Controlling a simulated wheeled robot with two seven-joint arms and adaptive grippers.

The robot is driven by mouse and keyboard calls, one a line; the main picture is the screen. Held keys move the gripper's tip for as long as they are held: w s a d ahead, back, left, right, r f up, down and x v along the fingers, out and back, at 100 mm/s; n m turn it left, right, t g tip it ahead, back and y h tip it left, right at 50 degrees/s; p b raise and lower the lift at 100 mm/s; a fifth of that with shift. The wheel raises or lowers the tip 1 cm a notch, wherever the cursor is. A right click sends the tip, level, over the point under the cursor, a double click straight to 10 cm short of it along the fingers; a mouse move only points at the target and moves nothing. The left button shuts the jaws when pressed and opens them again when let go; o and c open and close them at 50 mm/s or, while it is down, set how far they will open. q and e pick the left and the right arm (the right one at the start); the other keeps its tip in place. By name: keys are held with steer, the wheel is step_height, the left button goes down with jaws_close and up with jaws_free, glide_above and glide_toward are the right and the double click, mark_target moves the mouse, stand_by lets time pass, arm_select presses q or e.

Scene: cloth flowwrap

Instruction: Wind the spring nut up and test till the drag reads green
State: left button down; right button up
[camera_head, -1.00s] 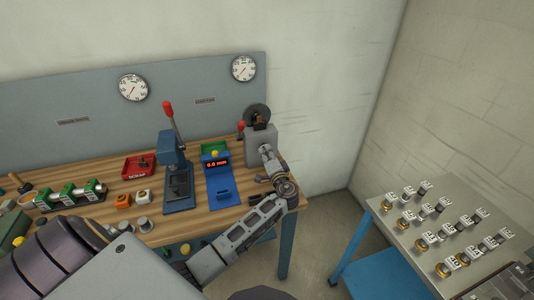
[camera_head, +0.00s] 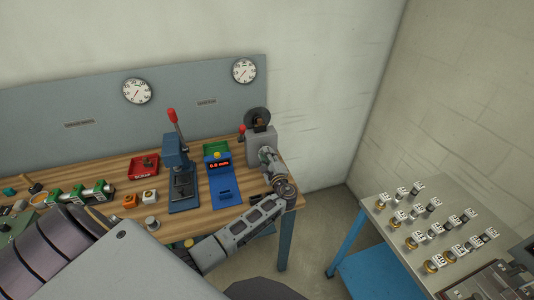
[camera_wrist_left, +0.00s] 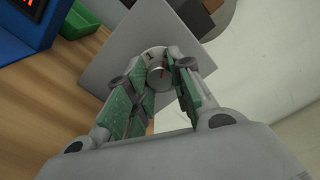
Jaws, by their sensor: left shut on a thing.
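A grey box-shaped fixture (camera_head: 261,146) stands at the right end of the wooden bench, with a dark disc on top and a red-knobbed lever at its left. My left gripper (camera_head: 268,157) is at its front face. In the left wrist view my left gripper (camera_wrist_left: 163,72) is shut on a small silvery round nut or knob (camera_wrist_left: 157,57), which bears a dark mark like a 1. The fixture's flat grey face (camera_wrist_left: 122,38) lies behind it. No drag reading or green light can be made out on the fixture. My right gripper is not in view.
A blue gauge stand (camera_head: 223,190) with a red-lit display is left of the fixture, then a blue lever press (camera_head: 182,201). A red tray (camera_head: 144,166) and green-and-white parts lie further left. A metal table (camera_head: 382,222) with several small parts stands at right.

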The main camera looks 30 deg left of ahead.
arm_select(q)
steer(key=shift+m+p, duration=0.3)
steer(key=shift+m, duration=0.3)
steer(key=c, duration=1.2)
jaws_free()
steer(key=shift+w+d, duration=0.1)
steer(key=v, duration=1.2)
steer(key=shift+f, duration=0.1)
